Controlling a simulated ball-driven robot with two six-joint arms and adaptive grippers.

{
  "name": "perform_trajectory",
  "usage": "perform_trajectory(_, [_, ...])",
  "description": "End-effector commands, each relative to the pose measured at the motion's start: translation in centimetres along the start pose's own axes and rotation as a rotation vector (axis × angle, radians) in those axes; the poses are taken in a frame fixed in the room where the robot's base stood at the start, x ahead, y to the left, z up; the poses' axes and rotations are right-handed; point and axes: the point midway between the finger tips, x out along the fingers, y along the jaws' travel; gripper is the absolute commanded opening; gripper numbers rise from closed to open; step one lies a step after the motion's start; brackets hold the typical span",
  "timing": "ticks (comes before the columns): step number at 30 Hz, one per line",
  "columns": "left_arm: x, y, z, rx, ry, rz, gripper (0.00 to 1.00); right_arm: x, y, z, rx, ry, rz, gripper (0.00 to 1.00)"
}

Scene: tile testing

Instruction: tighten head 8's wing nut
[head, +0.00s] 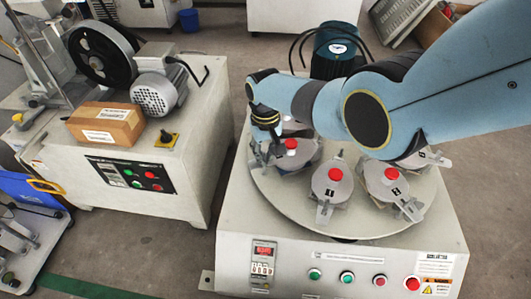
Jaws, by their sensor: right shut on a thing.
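A round turntable (340,228) on the testing machine carries several grey heads with red knobs. My right arm reaches in from the right over the turntable. My right gripper (264,158) points down at the turntable's left edge, beside a head (291,147) whose number I cannot read. The gripper is shut on what seems to be that head's wing nut, which the fingers hide. A front head (331,190), a head marked 2 (386,183) and a head marked 1 (424,160) show further right. My arm covers the turntable's back. My left gripper is out of view.
The machine's front panel (340,272) has a counter and several buttons. A dark green motor (337,48) stands behind the turntable. At left, a second machine (185,110) bears a cardboard box (106,124). Bare floor separates the machines.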

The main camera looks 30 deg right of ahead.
Motion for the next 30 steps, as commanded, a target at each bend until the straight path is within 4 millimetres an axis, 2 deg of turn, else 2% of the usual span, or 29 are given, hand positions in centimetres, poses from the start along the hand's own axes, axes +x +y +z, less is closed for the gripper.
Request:
perform_trajectory(7, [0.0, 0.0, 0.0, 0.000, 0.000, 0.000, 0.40, 0.0, 0.0, 0.0, 0.003, 0.000, 0.000, 0.00])
perform_trajectory(8, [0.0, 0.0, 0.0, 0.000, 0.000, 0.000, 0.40, 0.0, 0.0, 0.0, 0.003, 0.000, 0.000, 0.11])
perform_trajectory(9, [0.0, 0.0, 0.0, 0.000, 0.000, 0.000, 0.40, 0.0, 0.0, 0.0, 0.002, 0.000, 0.000, 0.16])
perform_trajectory(12, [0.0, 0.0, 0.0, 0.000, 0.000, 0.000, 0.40, 0.0, 0.0, 0.0, 0.002, 0.000, 0.000, 0.29])
perform_trajectory(13, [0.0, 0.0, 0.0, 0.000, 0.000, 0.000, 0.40, 0.0, 0.0, 0.0, 0.002, 0.000, 0.000, 0.31])
perform_trajectory(23, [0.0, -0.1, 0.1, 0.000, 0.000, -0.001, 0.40, -0.2, 0.0, 0.0, 0.001, 0.001, 0.000, 0.31])
perform_trajectory(30, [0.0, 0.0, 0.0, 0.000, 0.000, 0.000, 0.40, -2.9, 0.0, -0.1, 0.001, 0.004, -0.001, 0.31])
